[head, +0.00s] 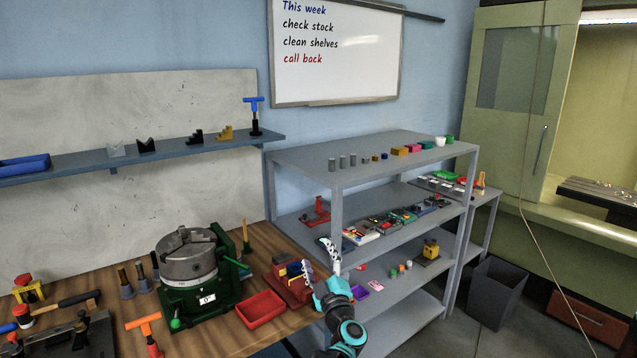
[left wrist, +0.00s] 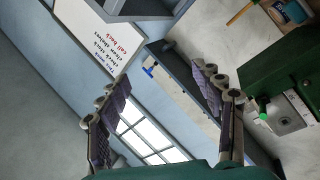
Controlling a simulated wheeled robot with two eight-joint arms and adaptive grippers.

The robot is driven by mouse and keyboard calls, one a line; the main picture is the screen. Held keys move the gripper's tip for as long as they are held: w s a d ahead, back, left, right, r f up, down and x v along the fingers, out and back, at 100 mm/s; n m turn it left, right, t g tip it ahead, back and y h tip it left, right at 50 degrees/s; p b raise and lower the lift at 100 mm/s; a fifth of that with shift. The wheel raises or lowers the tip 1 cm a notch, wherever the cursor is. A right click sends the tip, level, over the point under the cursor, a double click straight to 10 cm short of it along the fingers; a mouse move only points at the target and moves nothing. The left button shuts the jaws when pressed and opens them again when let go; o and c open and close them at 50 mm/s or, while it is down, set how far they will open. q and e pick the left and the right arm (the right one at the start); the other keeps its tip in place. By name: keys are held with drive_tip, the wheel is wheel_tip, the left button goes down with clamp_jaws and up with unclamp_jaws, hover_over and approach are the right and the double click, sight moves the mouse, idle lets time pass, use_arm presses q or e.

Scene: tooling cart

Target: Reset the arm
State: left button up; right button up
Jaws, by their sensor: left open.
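My left gripper (head: 319,260) is raised over the right end of the wooden bench, in front of the grey shelf unit. Its teal and black arm comes up from the bottom edge. Its two fingers stand apart with nothing between them. In the left wrist view the gripper (left wrist: 160,76) also shows spread and empty, with the wall and whiteboard behind it. My right gripper is not in view.
A green-based chuck (head: 188,262), a red tray (head: 261,309) and a red block holder (head: 290,288) stand on the bench (head: 215,338) left of the gripper. The grey shelf unit (head: 337,180) is close behind it. A grey bin (head: 491,290) stands on the floor at right.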

use_arm(q)
drive_tip(key=s+r+m+t+h, duration=0.1)
drive_tip(key=s+r+m+h, duration=0.2)
drive_tip(key=r+m+h, duration=0.3)
drive_tip(key=s+a+r+m+g+h, duration=0.1)
drive_tip(key=s+a+m+g+h, duration=0.15)
drive_tip(key=s+m+h, duration=0.4)
drive_tip(key=s+a+f+g+y, duration=0.2)
drive_tip(key=s+a+f, duration=0.3)
drive_tip(key=s, duration=0.5)
drive_tip(key=s+a+f+g+y, duration=0.2)
drive_tip(key=s+a+f+g, duration=0.3)
drive_tip(key=s+f, duration=0.4)
drive_tip(key=s+a+f+g+y, duration=0.3)
drive_tip(key=s+f, duration=0.4)
drive_tip(key=s, duration=0.5)
drive_tip(key=shift+s+a+f+m+g, duration=0.3)
drive_tip(key=shift+a+g, duration=0.25)
drive_tip(key=shift+a, duration=0.65)
drive_tip(key=shift+w+r, duration=0.1)
drive_tip(key=shift+r, duration=0.05)
